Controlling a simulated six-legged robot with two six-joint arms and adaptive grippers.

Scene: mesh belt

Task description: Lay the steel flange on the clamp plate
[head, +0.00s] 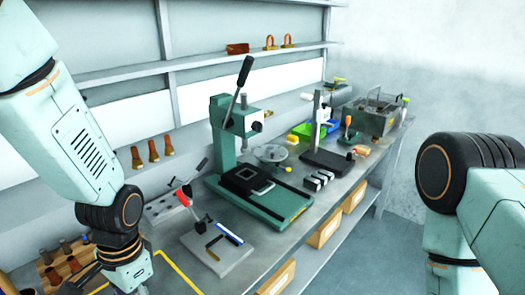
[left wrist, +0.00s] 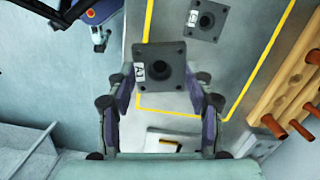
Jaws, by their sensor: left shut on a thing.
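My left gripper (left wrist: 162,76) is shut on a steel flange (left wrist: 150,53), a square dark grey plate with a round raised hub, corner holes and a white label. The fingers grip it from two sides. In the head view my left wrist hangs at the lower left, and the flange does not show there. The clamp plate (head: 232,256), a grey plate with a red-handled clamp, lies on the bench to the right of that wrist. A pale plate edge (left wrist: 152,143) shows below the fingers in the left wrist view. My right arm is at the right; its gripper is out of view.
A second, similar flange (left wrist: 207,19) lies inside a yellow outline (left wrist: 252,75) on the bench. A wooden rack (left wrist: 282,92) with copper-coloured parts stands beside it. A green press (head: 222,133) stands behind the clamp plate. A bench edge borders the floor.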

